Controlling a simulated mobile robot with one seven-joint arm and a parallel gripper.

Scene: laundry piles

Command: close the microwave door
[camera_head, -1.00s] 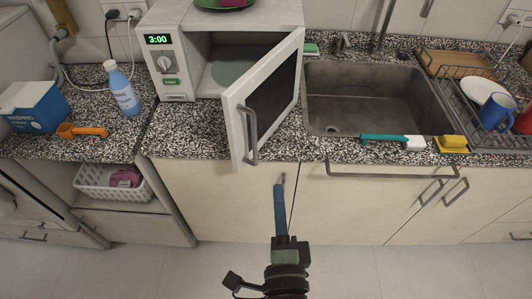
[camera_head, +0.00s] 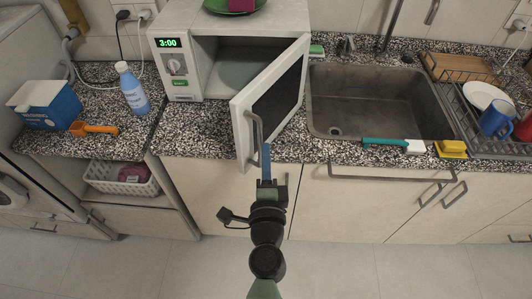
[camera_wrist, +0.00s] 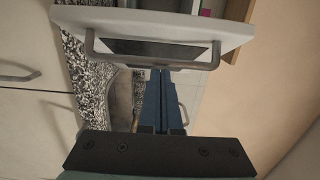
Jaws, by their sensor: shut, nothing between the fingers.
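The white microwave (camera_head: 185,68) stands on the counter with its display at 3:00. Its door (camera_head: 241,128) is open and swung out to the front right, past the counter's front edge. The grey door handle (camera_head: 256,138) is on the door's outer face. My gripper (camera_head: 266,146) is shut and empty, with its blue fingers at the handle's lower part in the head view. In the wrist view the door (camera_wrist: 155,20) and handle (camera_wrist: 152,58) lie just beyond the fingertips (camera_wrist: 161,72). I cannot tell whether they touch.
A sink (camera_head: 375,100) lies to the right of the door, with a teal-handled brush (camera_head: 385,143) and yellow sponge (camera_head: 452,148) on its front rim. A blue bottle (camera_head: 132,90) and detergent box (camera_head: 48,105) stand left.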

